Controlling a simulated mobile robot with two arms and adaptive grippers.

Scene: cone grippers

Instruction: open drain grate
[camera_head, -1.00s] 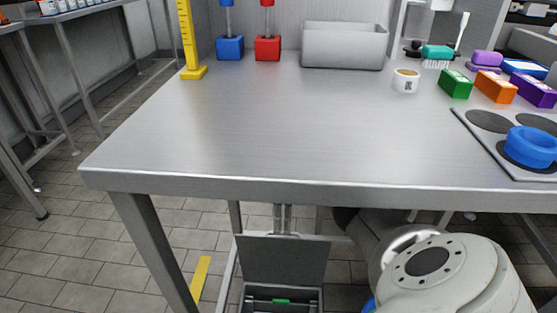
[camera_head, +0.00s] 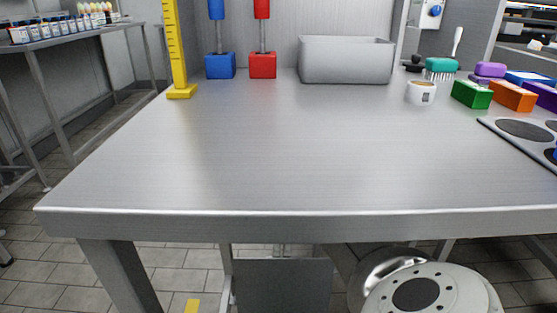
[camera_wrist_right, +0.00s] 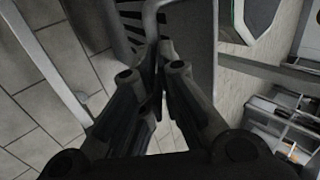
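In the right wrist view, a dark slotted piece that looks like the grate (camera_wrist_right: 133,22) shows at the top, just left of a grey panel (camera_wrist_right: 188,45). My right gripper (camera_wrist_right: 158,62) points at the edge between them, its fingers drawn together at the tips. Whether a thin edge lies between the tips I cannot tell. In the head view, the table hides the right gripper; only my white right arm shows at the lower right. My left gripper is in neither view.
A steel table (camera_head: 250,150) fills the head view, its front edge above my right arm. A grey upright panel (camera_head: 283,285) stands beneath it. A table leg (camera_head: 120,275) is at left. Tiled floor (camera_wrist_right: 40,120) lies open at left in the wrist view.

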